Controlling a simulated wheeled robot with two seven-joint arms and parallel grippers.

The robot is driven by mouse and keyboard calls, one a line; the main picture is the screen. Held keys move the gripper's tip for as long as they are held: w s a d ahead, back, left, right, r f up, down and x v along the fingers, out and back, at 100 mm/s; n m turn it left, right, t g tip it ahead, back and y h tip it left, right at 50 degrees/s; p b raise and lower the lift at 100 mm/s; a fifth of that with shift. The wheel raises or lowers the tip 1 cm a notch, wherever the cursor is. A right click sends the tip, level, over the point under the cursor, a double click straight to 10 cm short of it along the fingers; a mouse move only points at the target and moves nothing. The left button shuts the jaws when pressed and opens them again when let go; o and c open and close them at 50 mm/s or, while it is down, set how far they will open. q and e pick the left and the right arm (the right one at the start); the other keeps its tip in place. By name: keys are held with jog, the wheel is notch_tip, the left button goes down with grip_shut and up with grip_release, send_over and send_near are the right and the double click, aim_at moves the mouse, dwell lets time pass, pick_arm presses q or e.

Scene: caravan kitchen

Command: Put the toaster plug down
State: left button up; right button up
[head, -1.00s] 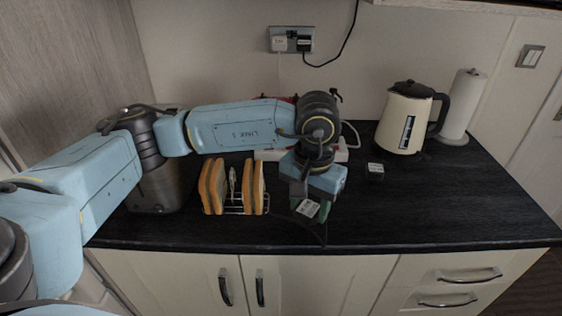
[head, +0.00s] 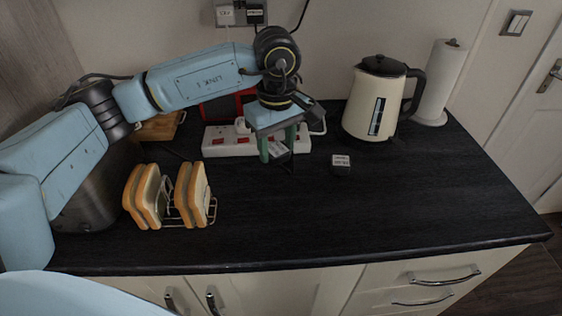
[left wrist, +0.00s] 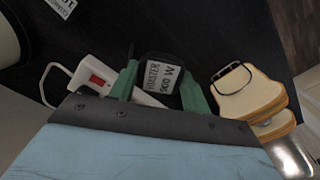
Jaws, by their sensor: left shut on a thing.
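My left gripper (head: 277,152) points down over the back middle of the counter, just in front of the white power strip (head: 222,150). Its green fingers are shut on the toaster plug (head: 279,151), a black plug with a white label. In the left wrist view the toaster plug (left wrist: 160,80) sits between the fingers, its label reading toaster, 900 W. Whether the plug touches the counter (head: 330,215) cannot be told. The power strip also shows in the left wrist view (left wrist: 88,72), beside the gripper. My right gripper is not in view.
A toast rack (head: 172,224) with bread slices stands at the left front. Another black labelled plug (head: 341,162) lies right of the gripper, near the cream kettle (head: 375,100). A paper towel roll (head: 440,85) stands behind it. The front middle and right of the counter are clear.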

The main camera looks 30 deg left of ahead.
pick_arm(q)
jog(key=n, duration=0.1)
jog(key=w+a+n, duration=0.1)
jog(key=n, duration=0.3)
jog(key=shift+w+a+r, duration=0.15)
jog(key=shift+a+r, duration=0.05)
jog(key=shift+a, duration=0.05)
jog(key=f+n, duration=0.1)
jog(key=n, duration=0.1)
jog(key=a+f+n+b, duration=0.1)
jog(key=f+n, duration=0.1)
jog(key=w+f+n, duration=0.1)
jog(key=f+n, duration=0.1)
jog(key=n, duration=0.1)
jog(key=shift+a, duration=0.4)
notch_tip(320, 180, down, 4)
jog(key=shift+f, duration=0.1)
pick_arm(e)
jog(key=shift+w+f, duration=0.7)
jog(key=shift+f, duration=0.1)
